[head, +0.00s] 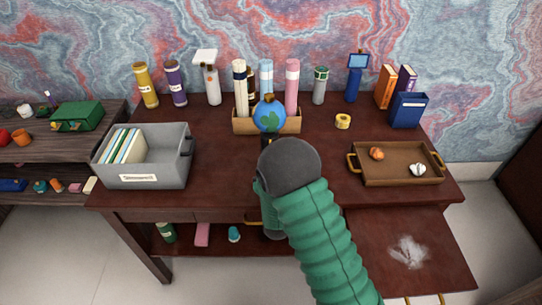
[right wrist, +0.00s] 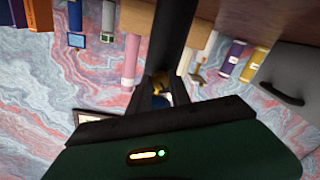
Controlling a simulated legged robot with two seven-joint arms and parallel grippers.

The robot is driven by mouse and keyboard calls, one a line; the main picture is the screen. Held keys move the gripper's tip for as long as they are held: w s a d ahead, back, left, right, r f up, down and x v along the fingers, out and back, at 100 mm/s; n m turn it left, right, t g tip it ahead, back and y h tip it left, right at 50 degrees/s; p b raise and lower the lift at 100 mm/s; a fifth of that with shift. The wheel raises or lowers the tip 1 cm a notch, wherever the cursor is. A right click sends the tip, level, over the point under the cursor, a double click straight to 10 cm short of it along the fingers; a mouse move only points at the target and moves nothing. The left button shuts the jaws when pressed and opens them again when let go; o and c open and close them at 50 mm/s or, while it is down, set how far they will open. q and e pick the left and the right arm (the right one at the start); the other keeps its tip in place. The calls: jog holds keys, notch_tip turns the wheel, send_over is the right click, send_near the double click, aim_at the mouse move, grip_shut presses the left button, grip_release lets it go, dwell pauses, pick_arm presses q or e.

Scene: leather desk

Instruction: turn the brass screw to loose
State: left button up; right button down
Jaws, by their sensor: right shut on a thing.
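A blue and green globe (head: 270,113) stands near the middle of the desk, in front of a wooden holder. My right arm reaches up to it from the lower right, and its thick wrist hides the globe's base and most of the gripper in the head view. In the right wrist view, which is upside down, my right gripper (right wrist: 160,91) is shut on a small brass-coloured piece, the brass screw (right wrist: 161,83). Only a little of the screw shows between the dark fingers, so its turn cannot be read. My left gripper is not in view.
A grey bin (head: 150,177) with folders stands at the left, and a brown tray (head: 400,177) with two small things at the right. Bottles and rolled tubes line the back, with a yellow tape roll (head: 343,121) nearer. The desk (head: 225,170) is clear between bin and arm.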

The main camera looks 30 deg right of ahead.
jog(key=n+p, duration=0.2)
jog(key=n, duration=0.7)
jog(key=shift+a, duration=0.1)
jog(key=shift+f+n, duration=0.1)
jog(key=shift+n, duration=0.3)
jog(key=c, duration=1.2)
grip_release()
